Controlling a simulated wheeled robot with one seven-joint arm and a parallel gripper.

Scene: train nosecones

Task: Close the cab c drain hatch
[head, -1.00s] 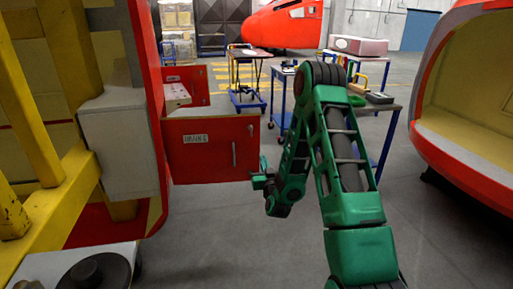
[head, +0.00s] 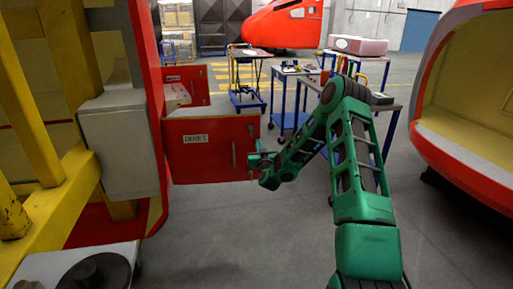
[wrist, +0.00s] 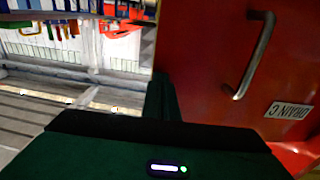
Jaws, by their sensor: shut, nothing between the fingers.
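The red drain hatch (head: 208,152) with a white label reading DRAIN C (head: 195,138) stands swung out from the red nosecone at left. Its bar handle (head: 233,153) is near its free edge. My gripper (head: 254,161) is at the free edge of the hatch, right of the handle, and appears shut and empty. In the wrist view the red hatch (wrist: 215,100) fills the right side, with its handle (wrist: 257,55) and label (wrist: 288,111) showing. A dark green finger (wrist: 160,103) is beside the hatch edge. I cannot tell whether it touches.
A second red hatch (head: 186,86) stands open behind the first. A yellow frame (head: 30,130) and a grey box (head: 118,140) are at left. Trolleys (head: 250,75) and a blue-legged table (head: 350,95) stand behind my arm. Another nosecone (head: 470,100) is at right. The floor between is clear.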

